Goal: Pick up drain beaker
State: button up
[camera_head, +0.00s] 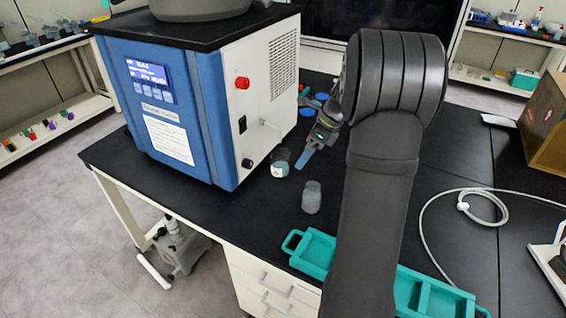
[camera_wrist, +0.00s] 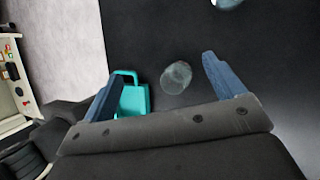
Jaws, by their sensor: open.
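A clear beaker (camera_head: 280,165) with a white label stands on the black bench beside the freeze dryer, by its thin drain tube. My gripper (camera_head: 303,160) is open and empty above the bench, just right of the first beaker in the head view. In the wrist view, my blue fingers (camera_wrist: 163,66) are spread wide. One glass vessel (camera_wrist: 176,77), seemingly the one near the tray, appears between them but apart. Another (camera_wrist: 228,3) is cut off at the top edge.
The blue and white freeze dryer (camera_head: 205,110) stands close on the left. A teal tray (camera_head: 312,250) lies at the bench's front edge, partly hidden by my arm. Blue round items (camera_head: 307,112) lie behind my gripper. A white cable (camera_head: 425,225) loops on the right.

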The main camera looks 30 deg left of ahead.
aim_at(280, 163)
jog(key=w+d+f+m+t+y, duration=0.2)
jog(key=w+f+t+y, duration=0.1)
jog(key=w+f+y, duration=0.7)
jog(key=shift+h, duration=0.5)
jog(key=x, duration=1.2)
jog(key=shift+s+d+f, duration=0.1)
jog(key=shift+s+f, duration=0.2)
jog(key=shift+s, duration=0.05)
jog(key=shift+s+x, duration=0.2)
jog(key=shift+x, duration=2.45)
jog(key=shift+r, duration=0.15)
jog(key=c, duration=1.2)
jog(key=shift+r, duration=0.2)
